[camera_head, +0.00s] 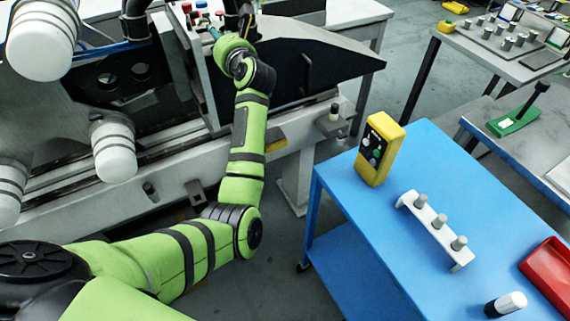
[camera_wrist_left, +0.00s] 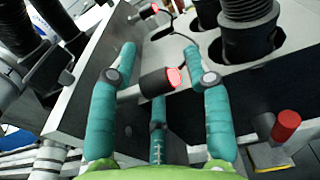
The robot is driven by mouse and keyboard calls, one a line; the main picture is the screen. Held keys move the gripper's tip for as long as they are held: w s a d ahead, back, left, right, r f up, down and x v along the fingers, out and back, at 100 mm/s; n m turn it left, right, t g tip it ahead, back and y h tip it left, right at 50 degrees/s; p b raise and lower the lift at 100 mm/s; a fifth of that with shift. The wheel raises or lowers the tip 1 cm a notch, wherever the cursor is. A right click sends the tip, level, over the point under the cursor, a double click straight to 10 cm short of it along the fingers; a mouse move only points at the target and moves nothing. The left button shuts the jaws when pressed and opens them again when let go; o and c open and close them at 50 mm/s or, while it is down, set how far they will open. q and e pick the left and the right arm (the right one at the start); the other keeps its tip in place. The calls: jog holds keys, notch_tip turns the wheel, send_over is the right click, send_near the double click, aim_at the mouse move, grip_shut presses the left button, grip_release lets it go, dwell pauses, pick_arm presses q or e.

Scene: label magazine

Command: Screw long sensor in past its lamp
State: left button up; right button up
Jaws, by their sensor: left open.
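In the left wrist view a dark cylindrical sensor (camera_wrist_left: 157,82) with a glowing red end face sticks out of a pale metal plate. My left gripper (camera_wrist_left: 158,66) has three teal fingers spread around it, with visible gaps on both sides, so it is open and empty. A second dark sensor (camera_wrist_left: 146,12) with a red end lies further up, with a thin cable near it. In the head view my left gripper (camera_head: 212,31) is at the machine, its fingertips small and partly hidden by its own body. My right gripper is not in view.
A red button (camera_wrist_left: 286,124) and black ribbed bellows (camera_wrist_left: 248,35) are close to the right finger. In the head view, a blue cart (camera_head: 345,235) carries a yellow control box (camera_head: 379,149), a white rack (camera_head: 428,232) with grey cylinders, and a red tray (camera_head: 550,275).

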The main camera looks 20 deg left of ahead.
pick_arm(q)
jog(key=shift+f+b, duration=0.35)
jog(key=shift+b, duration=0.3)
jog(key=f+b+v, duration=0.1)
jog(key=b+v, duration=0.1)
jog(key=v, duration=0.6)
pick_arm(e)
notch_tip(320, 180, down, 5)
pick_arm(q)
jog(key=d+f+m+t+h+p, duration=0.2)
jog(key=d+f+m+h, duration=0.2)
jog(key=f+m, duration=1)
jog(key=d+f+m+t+h+p, duration=0.2)
jog(key=d+f+m+h, duration=0.3)
jog(key=d+f+m, duration=0.4)
jog(key=shift+s+f+m+t, duration=0.3)
jog(key=shift+f+m+t, duration=0.5)
jog(key=shift+f+m, duration=2.1)
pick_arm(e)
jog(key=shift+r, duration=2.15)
